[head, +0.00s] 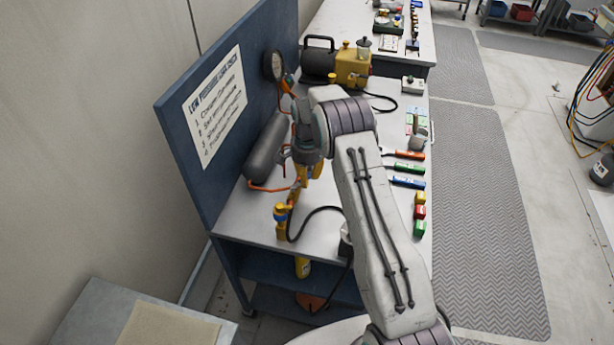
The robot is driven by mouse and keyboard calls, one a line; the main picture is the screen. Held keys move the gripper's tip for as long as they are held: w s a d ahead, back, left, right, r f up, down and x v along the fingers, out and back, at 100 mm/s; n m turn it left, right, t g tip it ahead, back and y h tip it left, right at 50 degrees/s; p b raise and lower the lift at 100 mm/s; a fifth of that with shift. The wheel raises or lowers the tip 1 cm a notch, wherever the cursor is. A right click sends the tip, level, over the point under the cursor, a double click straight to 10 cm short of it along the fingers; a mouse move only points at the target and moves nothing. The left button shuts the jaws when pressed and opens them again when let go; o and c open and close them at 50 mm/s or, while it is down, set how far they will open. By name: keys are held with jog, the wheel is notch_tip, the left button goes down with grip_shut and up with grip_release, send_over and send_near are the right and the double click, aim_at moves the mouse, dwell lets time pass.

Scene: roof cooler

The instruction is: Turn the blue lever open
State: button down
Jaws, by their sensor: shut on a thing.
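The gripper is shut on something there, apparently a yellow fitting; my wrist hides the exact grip. A dark red piece shows just left of the fingers.
A grey cylinder (266,146) lies left of my gripper against the blue back panel (178,130). A yellow and black pump (350,66) stands behind. Several coloured-handled tools (408,168) lie along the right edge. An orange hose (268,188) and a black hose (312,213) cross the bench.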

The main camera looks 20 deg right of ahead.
jog(key=shift+w+a+f+n+b, duration=0.15)
jog(key=shift+w+n+b, duration=0.1)
jog(key=shift+n+b, duration=0.3)
jog(key=shift+w+a+n+b, duration=0.2)
jog(key=shift+n+b, duration=0.15)
jog(key=shift+n, duration=0.4)
jog(key=shift+w+a+n+b, duration=0.25)
jog(key=shift+n+b, duration=0.05)
jog(key=shift+n, duration=0.55)
jog(key=shift+w+a+n+b, duration=0.25)
jog(key=shift+n+b, duration=0.05)
jog(key=shift+n, duration=0.55)
jog(key=c, duration=0.9)
grip_release()
jog(key=shift+w, duration=0.1)
jog(key=shift+c, duration=0.2)
notch_tip(320, 180, up, 12)
jog(key=shift+n, duration=0.3)
